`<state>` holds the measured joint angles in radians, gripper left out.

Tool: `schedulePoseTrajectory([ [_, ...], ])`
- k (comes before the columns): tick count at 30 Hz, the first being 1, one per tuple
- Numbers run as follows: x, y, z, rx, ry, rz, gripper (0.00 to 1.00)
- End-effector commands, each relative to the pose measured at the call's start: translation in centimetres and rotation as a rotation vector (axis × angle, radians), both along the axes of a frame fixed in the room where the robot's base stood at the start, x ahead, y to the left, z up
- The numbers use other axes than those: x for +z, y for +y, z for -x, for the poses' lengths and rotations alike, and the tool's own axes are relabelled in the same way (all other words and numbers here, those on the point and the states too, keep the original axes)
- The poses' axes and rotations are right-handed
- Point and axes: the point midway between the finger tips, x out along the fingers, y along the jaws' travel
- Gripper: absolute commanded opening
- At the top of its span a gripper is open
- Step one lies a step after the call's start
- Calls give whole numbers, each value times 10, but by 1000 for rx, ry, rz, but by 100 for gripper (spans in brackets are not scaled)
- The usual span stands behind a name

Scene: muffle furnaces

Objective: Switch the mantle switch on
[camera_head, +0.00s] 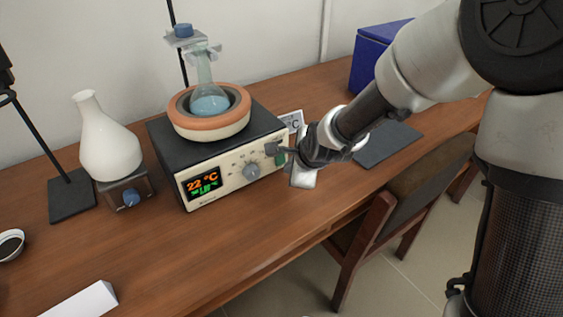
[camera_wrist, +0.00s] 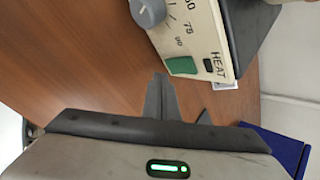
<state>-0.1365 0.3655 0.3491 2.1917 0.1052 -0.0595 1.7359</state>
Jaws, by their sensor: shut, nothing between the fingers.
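The heating mantle (camera_head: 212,150) is a cream and black box on the wooden table, with a lit display reading 22 °C and a grey dial (camera_head: 251,170). Its green switch (camera_head: 280,158) is at the right end of the front panel. In the wrist view the green switch (camera_wrist: 182,65) sits beside a small dark part and the word HEAT. My gripper (camera_head: 284,150) is at the right end of the panel, close to the switch. In the wrist view my gripper (camera_wrist: 158,80) is shut and empty, its tips just short of the switch. I cannot tell whether they touch.
A round-bottom flask (camera_head: 209,98) sits in the orange-rimmed bowl on the mantle, clamped to a stand. A white flask (camera_head: 108,145) stands on a small device at left. A blue box (camera_head: 375,55) is at the back right. A chair (camera_head: 405,195) stands before the table.

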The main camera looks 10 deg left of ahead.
Motion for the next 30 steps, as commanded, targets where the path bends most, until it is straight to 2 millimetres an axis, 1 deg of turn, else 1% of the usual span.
schedulePoseTrajectory([
  [11, 0, 0, 0, 0, 0, 0, 0],
  [21, -2, 6, -6, 0, 0, 0, 0],
  [30, -1, 6, -6, 0, 0, 0, 0],
])
